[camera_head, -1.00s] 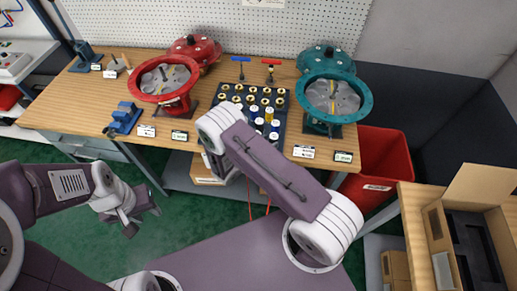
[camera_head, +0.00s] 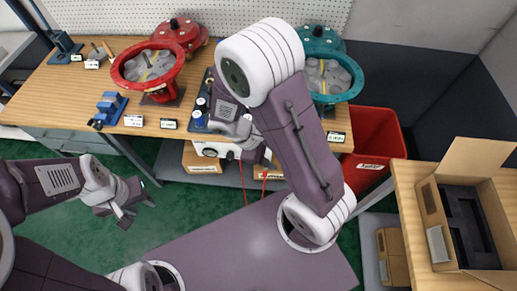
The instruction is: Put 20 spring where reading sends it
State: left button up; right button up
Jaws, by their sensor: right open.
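A dark tray (camera_head: 204,88) of several capped cylinders, the likely springs, is mostly hidden behind my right arm. A few white-topped ones (camera_head: 201,103) show at its left edge. A red round housing (camera_head: 147,70) stands left of the tray and a teal round housing (camera_head: 331,78) right of it, both open on top with grey lobed plates inside. Readout labels (camera_head: 168,124) sit at the table's front edge, too small to read. My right gripper (camera_head: 262,156) is open at the front edge before the tray, partly hidden. My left gripper (camera_head: 136,211) is open and empty over the green floor.
A blue vise (camera_head: 109,107) stands at the front left of the bench. A red bin (camera_head: 373,146) is on the floor at the right. An open cardboard box (camera_head: 430,217) with a dark insert stands on the right table. Boxes lie on the lower shelf.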

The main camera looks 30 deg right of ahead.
jog(key=a+r+m+t+y, duration=0.3)
jog(key=r+m+y, duration=0.2)
jog(key=m, duration=0.5)
jog(key=shift+a+y, duration=0.4)
jog(key=shift+s, duration=0.1)
